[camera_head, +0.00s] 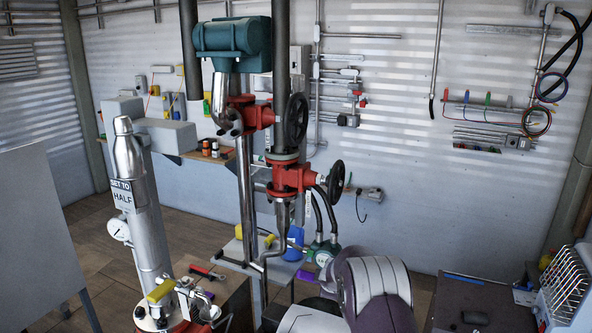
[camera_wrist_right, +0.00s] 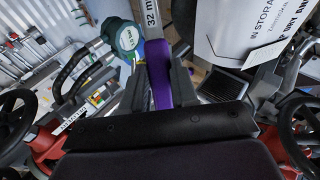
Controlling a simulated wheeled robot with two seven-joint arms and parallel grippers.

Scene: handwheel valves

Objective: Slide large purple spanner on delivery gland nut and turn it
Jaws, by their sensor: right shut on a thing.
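My right gripper (camera_wrist_right: 158,82) is shut on a spanner (camera_wrist_right: 159,75) with a purple grip and a pale shank marked 32 mm. The shank runs out past the top edge of the wrist view, so its jaw is hidden there. In the head view, my right arm covers most of the gripper, and a small purple part of the spanner (camera_head: 322,259) shows beside it. Two red valves with black handwheels stand on the pipework, an upper one (camera_head: 258,115) and a lower one (camera_head: 292,177). My left gripper is out of view.
A teal motor (camera_head: 232,40) tops the pipework. A silver cylinder (camera_head: 140,190) with a "SET TO HALF" label stands left. A low bench (camera_head: 236,297) holds a red-handled tool (camera_head: 205,271).

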